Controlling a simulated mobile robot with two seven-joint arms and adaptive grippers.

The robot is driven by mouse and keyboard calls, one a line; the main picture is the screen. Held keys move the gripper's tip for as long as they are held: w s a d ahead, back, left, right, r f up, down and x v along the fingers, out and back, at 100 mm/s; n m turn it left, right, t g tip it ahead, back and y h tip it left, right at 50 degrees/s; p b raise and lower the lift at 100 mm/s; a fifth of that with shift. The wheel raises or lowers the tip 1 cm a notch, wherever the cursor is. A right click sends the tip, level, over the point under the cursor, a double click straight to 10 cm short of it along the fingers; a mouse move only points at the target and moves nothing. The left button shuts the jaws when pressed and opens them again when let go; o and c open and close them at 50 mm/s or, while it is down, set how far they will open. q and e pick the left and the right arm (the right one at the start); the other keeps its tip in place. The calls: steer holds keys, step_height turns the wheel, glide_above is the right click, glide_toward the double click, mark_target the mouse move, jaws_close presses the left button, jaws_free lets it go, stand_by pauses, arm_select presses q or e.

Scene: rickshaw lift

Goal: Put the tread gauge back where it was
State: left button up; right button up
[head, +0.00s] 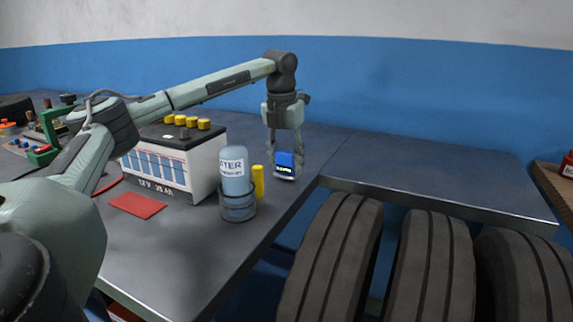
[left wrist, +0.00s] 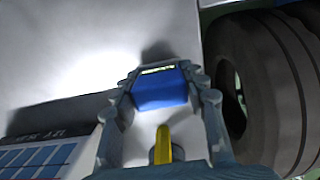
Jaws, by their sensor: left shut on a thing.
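The tread gauge (head: 286,164) is a small blue block with a lit display. My left gripper (head: 285,160) is shut on it and holds it over the grey bench, near the bench's front edge. Whether its underside touches the bench I cannot tell. In the left wrist view the blue gauge (left wrist: 160,88) sits between the two fingers of my left gripper (left wrist: 165,95). My right gripper is in neither view.
A yellow cylinder (head: 258,181), a water bottle in a holder (head: 235,172) and a large battery (head: 172,165) stand left of the gauge. A red pad (head: 137,205) lies in front. Black tyres (head: 335,255) stand below the bench's right side. The bench top (head: 430,175) there is clear.

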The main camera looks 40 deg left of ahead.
mark_target(284, 167)
arm_select(q)
steer(key=shift+f, duration=0.45)
steer(key=shift+f, duration=0.1)
steer(key=o, duration=1)
steer(key=r, duration=0.4)
steer(key=s+r, duration=0.1)
steer(key=r, duration=0.7)
steer(key=shift+s+d+r, duration=0.15)
steer(key=shift+d, duration=0.05)
